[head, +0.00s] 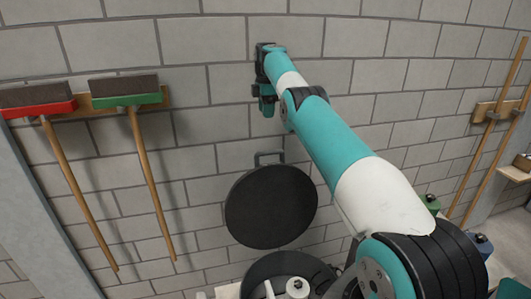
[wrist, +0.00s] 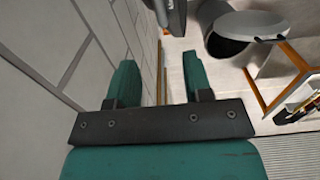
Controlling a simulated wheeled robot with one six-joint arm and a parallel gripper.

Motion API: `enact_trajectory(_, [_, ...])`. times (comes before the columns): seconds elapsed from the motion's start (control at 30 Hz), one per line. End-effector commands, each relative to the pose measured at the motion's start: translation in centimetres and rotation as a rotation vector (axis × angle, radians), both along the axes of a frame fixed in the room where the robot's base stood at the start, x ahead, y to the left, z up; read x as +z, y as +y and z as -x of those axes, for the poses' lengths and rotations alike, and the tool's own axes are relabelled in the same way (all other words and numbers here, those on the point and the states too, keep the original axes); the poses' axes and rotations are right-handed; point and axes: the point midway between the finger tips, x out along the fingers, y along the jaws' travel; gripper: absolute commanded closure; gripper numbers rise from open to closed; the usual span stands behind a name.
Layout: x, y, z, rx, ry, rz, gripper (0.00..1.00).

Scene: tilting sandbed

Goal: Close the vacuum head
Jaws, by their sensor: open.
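A black round lid (head: 271,207) with a small handle at its top edge stands raised in front of the wall in the head view. Below it a dark round drum (head: 262,272) shows at the bottom edge, partly cut off; this looks like the vacuum with its head open. My gripper (head: 265,98) is above the lid, close to the wall and apart from the handle. In the wrist view my gripper (wrist: 160,85) is open, with nothing between its two teal fingers. How the lid joins the drum is hard to see.
A red brush (head: 38,109) and a green brush (head: 127,99) hang on the block wall at left. More wooden handles (head: 486,150) hang at right. The wrist view shows a dark round container (wrist: 228,44) and an orange frame (wrist: 262,90) on the right.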

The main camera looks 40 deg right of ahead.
Motion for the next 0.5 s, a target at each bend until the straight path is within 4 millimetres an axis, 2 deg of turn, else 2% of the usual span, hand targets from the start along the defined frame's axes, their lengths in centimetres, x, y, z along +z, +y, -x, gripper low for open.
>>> enact_trajectory(0.03, [-1.6,0.0,0.0,0.000,0.001,0.000,0.54])
enact_trajectory(0.2, [-5.3,0.1,-0.1,0.000,0.002,-0.001,0.54])
enact_trajectory(0.27, [-6.0,0.1,-0.1,0.001,0.001,0.000,0.54])
enact_trajectory(0.5, [-10.9,0.1,-0.1,0.001,0.002,-0.001,0.54])
